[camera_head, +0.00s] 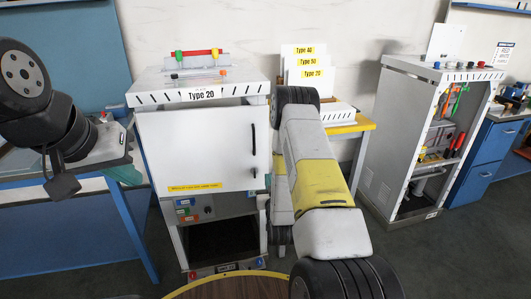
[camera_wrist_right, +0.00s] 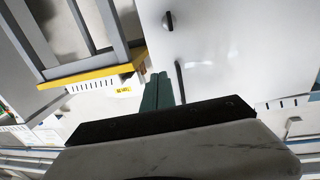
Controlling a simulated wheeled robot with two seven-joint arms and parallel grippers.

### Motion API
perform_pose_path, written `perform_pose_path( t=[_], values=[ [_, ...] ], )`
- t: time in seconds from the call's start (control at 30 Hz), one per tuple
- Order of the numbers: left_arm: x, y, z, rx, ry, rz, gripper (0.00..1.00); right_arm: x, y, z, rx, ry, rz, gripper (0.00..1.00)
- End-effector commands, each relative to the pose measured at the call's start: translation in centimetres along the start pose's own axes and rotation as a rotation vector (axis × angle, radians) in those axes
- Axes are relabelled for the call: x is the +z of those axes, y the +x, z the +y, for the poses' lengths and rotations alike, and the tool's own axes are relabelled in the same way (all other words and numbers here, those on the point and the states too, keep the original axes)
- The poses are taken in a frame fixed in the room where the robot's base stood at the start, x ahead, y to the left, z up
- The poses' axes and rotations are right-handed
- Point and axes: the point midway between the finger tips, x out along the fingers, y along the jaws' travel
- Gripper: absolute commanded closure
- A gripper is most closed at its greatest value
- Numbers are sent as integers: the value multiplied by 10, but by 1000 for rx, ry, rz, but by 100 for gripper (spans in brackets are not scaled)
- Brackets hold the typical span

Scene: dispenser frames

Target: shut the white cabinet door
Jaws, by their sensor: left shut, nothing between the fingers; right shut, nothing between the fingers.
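The white cabinet door (camera_head: 195,150) covers the upper front of the cabinet marked Type 20 (camera_head: 203,95). It has a dark vertical handle (camera_head: 253,152) near its right edge and a yellow label low down. I cannot tell whether a gap remains between door and frame. The door also fills the upper right of the right wrist view (camera_wrist_right: 245,45). My right gripper (camera_wrist_right: 158,90) is shut and empty, its green fingers close to the door's edge; contact cannot be told. My left gripper (camera_head: 127,173) is shut and empty, left of the cabinet.
Below the door are a small panel (camera_head: 205,207) and an open dark compartment. A yellow-edged table (camera_head: 350,127) stands right of the cabinet. An open tool cabinet (camera_head: 395,145) stands further right. A round brown surface (camera_head: 230,290) is at the bottom.

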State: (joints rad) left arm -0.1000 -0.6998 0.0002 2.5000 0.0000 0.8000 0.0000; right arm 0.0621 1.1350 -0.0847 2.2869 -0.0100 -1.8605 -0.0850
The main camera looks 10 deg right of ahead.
Motion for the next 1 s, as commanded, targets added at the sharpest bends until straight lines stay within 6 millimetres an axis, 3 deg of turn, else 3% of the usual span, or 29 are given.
perform_pose_path(
  t=[0.17,0.7,1.0],
  values=[
    [0,0,0,0,0,0,100,0,15,0,0,-1,9,100],
    [0,0,0,0,0,0,100,-1,120,0,0,0,6,100],
    [0,0,0,0,0,0,100,-1,139,0,0,0,4,100]
  ],
)
